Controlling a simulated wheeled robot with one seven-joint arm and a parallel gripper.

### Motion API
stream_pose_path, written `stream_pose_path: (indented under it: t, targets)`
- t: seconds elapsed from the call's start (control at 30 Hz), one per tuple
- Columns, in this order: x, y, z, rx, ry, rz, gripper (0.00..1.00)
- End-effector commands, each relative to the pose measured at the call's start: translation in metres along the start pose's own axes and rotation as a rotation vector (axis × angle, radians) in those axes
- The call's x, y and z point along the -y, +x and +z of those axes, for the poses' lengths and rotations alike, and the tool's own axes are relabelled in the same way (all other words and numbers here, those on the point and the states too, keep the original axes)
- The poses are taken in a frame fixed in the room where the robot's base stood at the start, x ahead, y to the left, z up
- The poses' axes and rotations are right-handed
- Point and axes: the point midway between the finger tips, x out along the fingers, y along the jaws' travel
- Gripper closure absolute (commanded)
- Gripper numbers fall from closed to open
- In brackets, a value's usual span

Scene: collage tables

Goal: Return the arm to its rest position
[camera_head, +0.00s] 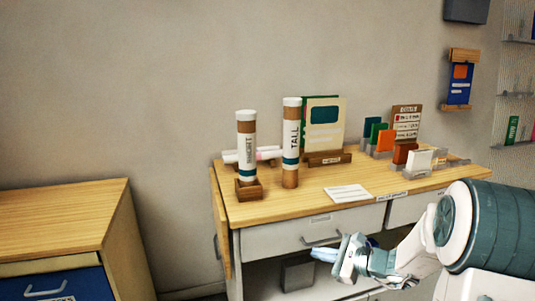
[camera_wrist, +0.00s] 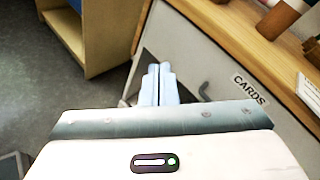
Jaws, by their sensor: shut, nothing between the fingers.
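My gripper (camera_head: 324,255) is in front of the collage table (camera_head: 270,208), low by its drawer fronts and apart from the things on top. In the wrist view its two pale blue fingers (camera_wrist: 159,84) are together with nothing between them. My arm comes in from the right side of the head view. The wrist view looks down past the fingers at the table's front, with a drawer labelled CARDS (camera_wrist: 250,90) to the right of them.
A tube (camera_head: 246,150) stands in a wooden holder, beside a tube marked TALL (camera_head: 291,140). Boards (camera_head: 338,140), coloured cards (camera_head: 385,141) and a white sheet (camera_head: 348,193) are on the table. A wooden cabinet (camera_head: 60,215) stands at left. Floor (camera_wrist: 50,90) shows between the furniture.

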Motion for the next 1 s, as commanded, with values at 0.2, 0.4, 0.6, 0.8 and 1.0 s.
stream_pose_path:
  t: [0.2, 0.4, 0.6, 0.8, 1.0]
  targets:
    - [-0.075, -0.02, 0.082, -0.1, -0.396, 0.376, 1.0]
    - [-0.128, -0.064, 0.121, -0.2, -0.773, 0.677, 1.0]
    - [-0.153, -0.121, 0.145, -0.312, -1.162, 0.935, 1.0]
    - [-0.154, -0.17, 0.158, -0.416, -1.491, 1.116, 1.0]
    - [-0.15, -0.191, 0.162, -0.47, -1.644, 1.195, 1.0]
